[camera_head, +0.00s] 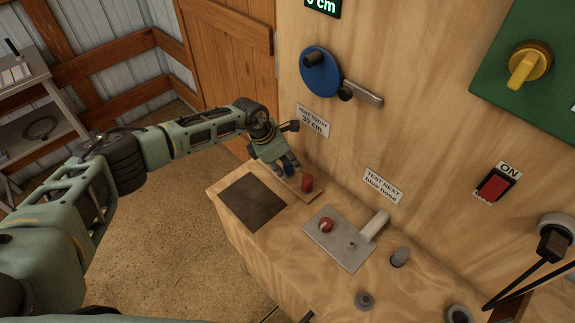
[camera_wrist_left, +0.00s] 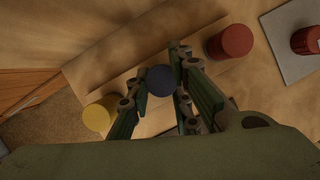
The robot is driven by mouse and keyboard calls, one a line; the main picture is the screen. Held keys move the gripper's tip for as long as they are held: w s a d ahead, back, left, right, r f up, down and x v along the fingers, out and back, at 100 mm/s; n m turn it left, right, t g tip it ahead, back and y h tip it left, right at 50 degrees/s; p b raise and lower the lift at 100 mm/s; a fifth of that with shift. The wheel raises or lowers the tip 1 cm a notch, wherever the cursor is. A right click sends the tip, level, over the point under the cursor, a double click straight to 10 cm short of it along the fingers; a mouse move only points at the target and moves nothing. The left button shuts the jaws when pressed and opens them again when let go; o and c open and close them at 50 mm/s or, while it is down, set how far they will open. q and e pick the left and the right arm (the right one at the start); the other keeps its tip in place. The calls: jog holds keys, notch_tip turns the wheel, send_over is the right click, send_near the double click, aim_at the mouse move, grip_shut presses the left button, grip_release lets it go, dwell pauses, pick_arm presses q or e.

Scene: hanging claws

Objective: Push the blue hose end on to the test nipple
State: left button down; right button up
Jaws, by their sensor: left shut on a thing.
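The blue hose end (camera_head: 289,171) is between the fingers of my left gripper (camera_head: 284,163), which is shut on it. In the left wrist view the dark blue round top (camera_wrist_left: 161,80) shows between the two fingers (camera_wrist_left: 163,90). It stands in line with a red hose end (camera_wrist_left: 229,42) and a yellow one (camera_wrist_left: 99,114), on a narrow wooden strip. A grey metal plate (camera_head: 325,245) on the bench carries a red round piece (camera_head: 326,226), a small stub and a pale cylinder (camera_head: 375,225). I cannot tell which of these is the test nipple. My right gripper is not in view.
A sign (camera_head: 383,186) on the wall reads "TEST NEXT blue hose". A dark square mat (camera_head: 252,202) lies left of the strip. The red hose end (camera_head: 307,183) is close beside my gripper. A red switch (camera_head: 493,187) and a blue disc (camera_head: 320,73) are on the wall.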

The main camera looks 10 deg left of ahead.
aim_at(287, 161)
pick_arm(q)
notch_tip(287, 161, up, 10)
jog(key=b, duration=0.3)
jog(key=shift+w, duration=0.1)
jog(key=c, duration=2.1)
grip_release()
grip_shut()
